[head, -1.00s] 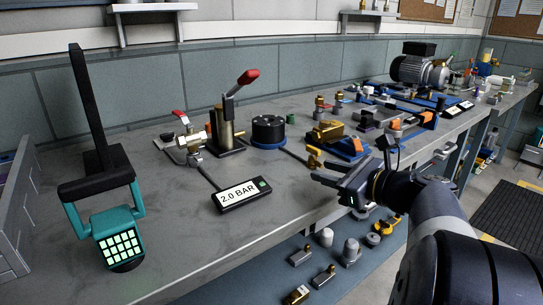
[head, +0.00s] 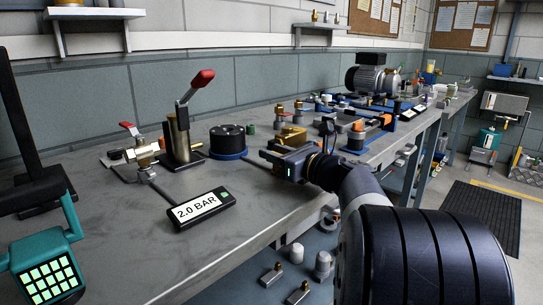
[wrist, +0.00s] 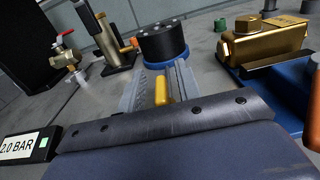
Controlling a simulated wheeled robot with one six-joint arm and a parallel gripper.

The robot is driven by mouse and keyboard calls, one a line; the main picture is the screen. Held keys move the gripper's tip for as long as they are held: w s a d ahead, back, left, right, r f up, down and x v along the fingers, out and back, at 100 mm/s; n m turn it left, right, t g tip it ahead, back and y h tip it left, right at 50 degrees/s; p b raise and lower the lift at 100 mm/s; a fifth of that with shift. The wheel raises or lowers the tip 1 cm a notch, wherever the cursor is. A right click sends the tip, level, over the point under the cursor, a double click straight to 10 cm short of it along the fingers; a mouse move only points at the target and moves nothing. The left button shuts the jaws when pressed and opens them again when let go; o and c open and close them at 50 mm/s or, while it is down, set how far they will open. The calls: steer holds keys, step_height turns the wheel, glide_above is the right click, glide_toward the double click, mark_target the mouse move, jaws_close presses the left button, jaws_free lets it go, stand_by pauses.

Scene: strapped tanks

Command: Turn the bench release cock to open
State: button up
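A brass valve (head: 145,152) with a red lever (head: 130,126) stands left of the upright brass pump (head: 178,138); it looks like the release cock. Its lever slants up to the left. The valve also shows at the far left of the wrist view (wrist: 68,60). A black readout (head: 202,208) in front shows 2.0 BAR. My gripper (head: 274,158) is over the bench's front part, right of the valve and readout and apart from both. In the wrist view a yellow piece (wrist: 162,91) shows between grey finger parts; I cannot tell whether the gripper is open or holds it.
The pump's red-knobbed lever (head: 202,80) rises high near the valve. A round black part on a blue base (head: 228,141) and a brass block (wrist: 270,42) are near my gripper. A teal keypad device (head: 45,265) stands at left. The bench front (head: 225,245) is clear.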

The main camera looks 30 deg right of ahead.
steer(key=shift+w+a, duration=0.3)
steer(key=shift+w, duration=0.35)
steer(key=shift+c, duration=0.5)
jaws_close()
